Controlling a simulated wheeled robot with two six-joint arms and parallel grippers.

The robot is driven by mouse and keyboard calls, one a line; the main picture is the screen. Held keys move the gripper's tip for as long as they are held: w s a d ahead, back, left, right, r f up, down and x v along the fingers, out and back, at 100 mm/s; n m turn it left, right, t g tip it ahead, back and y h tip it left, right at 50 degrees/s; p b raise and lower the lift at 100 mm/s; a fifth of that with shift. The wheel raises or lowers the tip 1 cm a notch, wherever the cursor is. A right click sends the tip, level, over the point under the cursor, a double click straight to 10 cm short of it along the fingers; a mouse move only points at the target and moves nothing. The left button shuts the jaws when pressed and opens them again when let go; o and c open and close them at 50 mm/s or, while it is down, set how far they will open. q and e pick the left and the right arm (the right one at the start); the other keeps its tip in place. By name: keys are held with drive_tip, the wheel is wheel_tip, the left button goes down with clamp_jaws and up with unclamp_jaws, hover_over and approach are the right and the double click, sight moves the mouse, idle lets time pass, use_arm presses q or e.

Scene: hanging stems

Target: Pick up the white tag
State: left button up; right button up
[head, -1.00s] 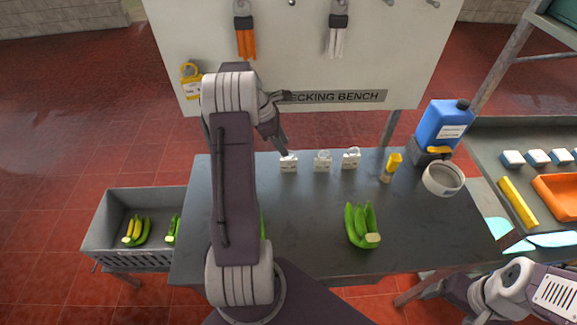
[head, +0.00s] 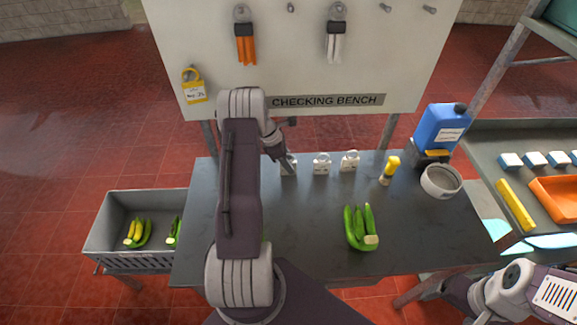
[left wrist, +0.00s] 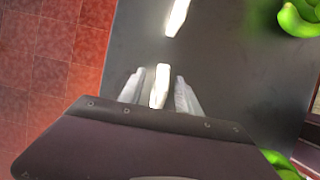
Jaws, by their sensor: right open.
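Three white tags with loops stand in a row at the back of the dark bench (head: 310,220). The left one (head: 289,169) is at my left gripper (head: 286,161) and partly hidden by it; the middle tag (head: 321,168) and right tag (head: 349,162) stand clear. In the left wrist view a white tag (left wrist: 160,86) is between the two fingers of my left gripper (left wrist: 160,92), with gaps on both sides. Another white tag (left wrist: 177,18) is further up. My right gripper (head: 452,290) is low at the right, off the bench, its fingers hardly visible.
A grey crate (head: 112,226) stands left. A board (head: 300,60) with hanging tags rises behind.

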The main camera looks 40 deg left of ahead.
sight(288, 154)
use_arm(q)
clamp_jaws()
drive_tip(key=shift+a+r, duration=0.1)
drive_tip(key=shift+r, duration=0.45)
wheel_tip(288, 154, up, 3)
drive_tip(key=shift+b, duration=0.35)
drive_tip(key=s+d+r+b, duration=0.1)
drive_tip(key=s+d+r, duration=0.6)
drive_tip(key=s, duration=0.2)
drive_tip(key=shift+s+b, duration=0.25)
drive_tip(key=shift+b, duration=0.05)
